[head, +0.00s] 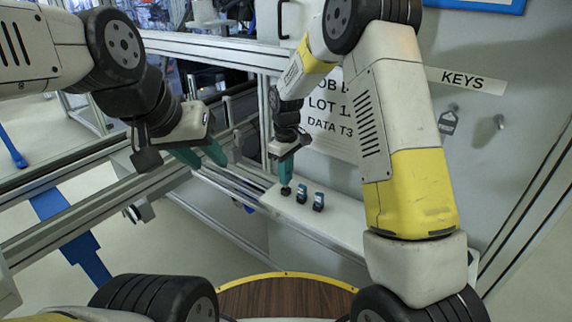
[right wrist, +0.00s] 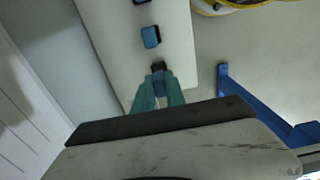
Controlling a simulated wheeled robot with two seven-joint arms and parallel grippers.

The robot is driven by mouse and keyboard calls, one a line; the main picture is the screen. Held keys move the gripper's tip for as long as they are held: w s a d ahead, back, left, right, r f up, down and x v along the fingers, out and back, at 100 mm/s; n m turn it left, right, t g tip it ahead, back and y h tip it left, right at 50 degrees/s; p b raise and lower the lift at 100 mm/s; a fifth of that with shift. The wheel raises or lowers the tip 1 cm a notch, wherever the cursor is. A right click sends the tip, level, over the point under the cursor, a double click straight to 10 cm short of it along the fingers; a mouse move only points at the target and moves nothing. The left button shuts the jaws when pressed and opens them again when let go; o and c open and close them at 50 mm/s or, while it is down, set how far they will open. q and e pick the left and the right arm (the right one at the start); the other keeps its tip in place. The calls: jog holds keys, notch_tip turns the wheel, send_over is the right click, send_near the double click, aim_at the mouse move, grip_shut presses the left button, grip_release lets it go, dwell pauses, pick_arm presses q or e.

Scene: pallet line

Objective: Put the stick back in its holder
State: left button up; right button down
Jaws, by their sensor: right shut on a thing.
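My right gripper (head: 286,184) points down at the white shelf and is shut on a small blue and dark piece, which I take for the stick (right wrist: 158,79). In the right wrist view, the teal fingertips (right wrist: 157,85) close on it from both sides, and its dark end (right wrist: 157,65) sticks out beyond them. I cannot tell whether it touches the shelf or sits in a holder. Two similar small blue and dark pieces (head: 302,196) (head: 318,201) stand on the shelf beside it. My left gripper (head: 207,158) is open and empty, over the aluminium rails at left.
The white shelf (head: 343,222) runs along the wall below a printed sign (head: 330,112). Aluminium rails (head: 95,215) cross the left side. A KEYS label (head: 466,81) hangs above hooks at right. A round wooden top with a yellow rim (head: 285,300) is at the front.

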jog(key=shift+f, duration=0.35)
jog(key=shift+f, duration=0.25)
jog(key=c, duration=1.4)
grip_release()
jog(key=shift+r, duration=0.1)
notch_tip(320, 180, up, 8)
jog(key=shift+r, duration=0.2)
